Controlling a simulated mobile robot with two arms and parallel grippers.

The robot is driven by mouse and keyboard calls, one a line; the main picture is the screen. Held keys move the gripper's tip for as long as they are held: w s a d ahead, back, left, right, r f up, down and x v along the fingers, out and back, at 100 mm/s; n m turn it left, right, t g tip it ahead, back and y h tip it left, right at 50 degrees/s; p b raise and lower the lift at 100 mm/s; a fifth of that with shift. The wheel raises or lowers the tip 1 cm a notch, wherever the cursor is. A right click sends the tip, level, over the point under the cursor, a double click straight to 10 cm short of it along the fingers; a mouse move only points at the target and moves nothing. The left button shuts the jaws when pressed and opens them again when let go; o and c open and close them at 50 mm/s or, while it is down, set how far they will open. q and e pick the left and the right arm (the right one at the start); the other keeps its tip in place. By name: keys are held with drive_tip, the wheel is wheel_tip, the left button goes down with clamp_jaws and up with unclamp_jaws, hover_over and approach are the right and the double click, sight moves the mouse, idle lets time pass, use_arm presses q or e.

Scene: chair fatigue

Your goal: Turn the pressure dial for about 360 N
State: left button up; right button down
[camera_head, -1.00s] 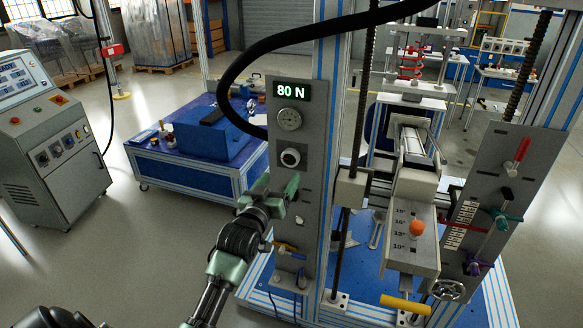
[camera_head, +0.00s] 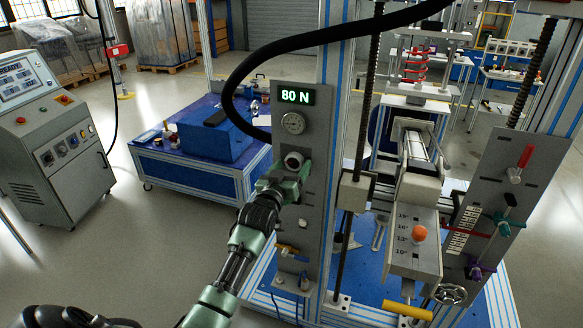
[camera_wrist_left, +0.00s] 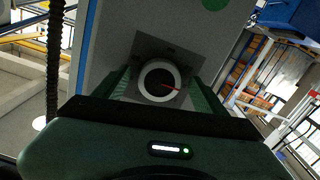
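The pressure dial (camera_head: 293,160) is a round knob with a pale rim on the grey upright panel (camera_head: 318,135). The display (camera_head: 296,96) at the panel's top reads 80 N. My left gripper (camera_head: 285,177) is right at the dial, covering its lower part in the head view. In the left wrist view the dial (camera_wrist_left: 159,82) shows a white ring, dark centre and red pointer mark toward the right. It sits between the two green fingers (camera_wrist_left: 158,90), which are apart with a visible gap on each side. My right gripper is not in view.
A round gauge (camera_head: 293,123) sits above the dial. A thick black hose (camera_head: 229,95) loops left of the panel. An orange-knobbed angle unit (camera_head: 419,234) stands to the right. Blue and yellow valve fittings (camera_head: 288,249) are below. Open floor lies left of the panel.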

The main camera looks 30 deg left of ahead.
use_arm(q)
drive_tip(key=c, duration=1.3)
